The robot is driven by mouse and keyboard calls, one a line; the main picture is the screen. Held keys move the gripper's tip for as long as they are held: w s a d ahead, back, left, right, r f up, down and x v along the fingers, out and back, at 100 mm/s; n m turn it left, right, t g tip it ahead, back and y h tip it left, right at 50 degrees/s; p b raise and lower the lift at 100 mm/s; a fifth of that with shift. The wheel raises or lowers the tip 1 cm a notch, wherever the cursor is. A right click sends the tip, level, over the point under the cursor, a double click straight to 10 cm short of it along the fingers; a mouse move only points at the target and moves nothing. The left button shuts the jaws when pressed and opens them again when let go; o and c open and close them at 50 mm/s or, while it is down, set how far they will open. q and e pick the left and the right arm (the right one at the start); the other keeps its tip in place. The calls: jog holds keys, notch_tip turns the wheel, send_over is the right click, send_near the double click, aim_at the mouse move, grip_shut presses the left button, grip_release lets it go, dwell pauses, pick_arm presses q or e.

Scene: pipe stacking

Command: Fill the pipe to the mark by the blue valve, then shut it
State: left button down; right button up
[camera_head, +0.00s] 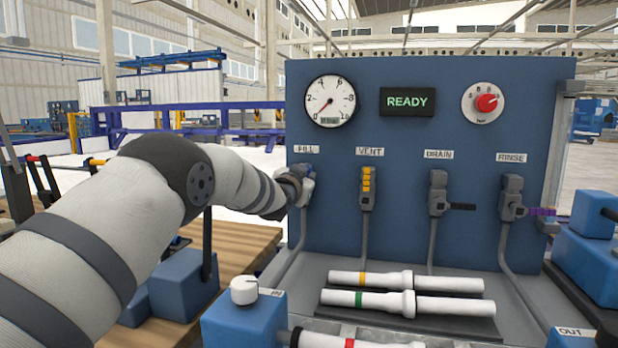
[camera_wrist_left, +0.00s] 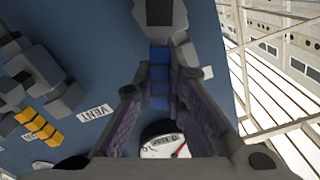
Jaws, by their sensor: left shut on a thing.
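The blue valve sits under the FILL label, and its grey body (camera_head: 306,184) shows at the panel's left. Its blue handle (camera_wrist_left: 159,72) lies between the fingers of my left gripper (camera_wrist_left: 160,95) in the left wrist view. A white pipe with a red band (camera_head: 345,342) shows at the bottom edge, partly cut off.
The VENT valve has a yellow handle (camera_head: 368,181), DRAIN a black one (camera_head: 462,206), RINSE a purple one (camera_head: 541,211). A green READY display (camera_head: 407,101) and red knob (camera_head: 486,103) sit above. Pipes with yellow (camera_head: 440,284) and green bands (camera_head: 455,306) lie in front.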

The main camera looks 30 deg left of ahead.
pick_arm(q)
jog(key=shift+s+a+r+n, duration=0.15)
jog(key=shift+a+n, duration=0.4)
jog(key=shift+n, duration=0.6)
jog(key=shift+s+a+r+n, duration=0.1)
jog(key=shift+a+n, duration=0.4)
jog(key=shift+n, duration=0.65)
jog(key=c, duration=1.6)
grip_release()
jog(key=v, duration=1.2)
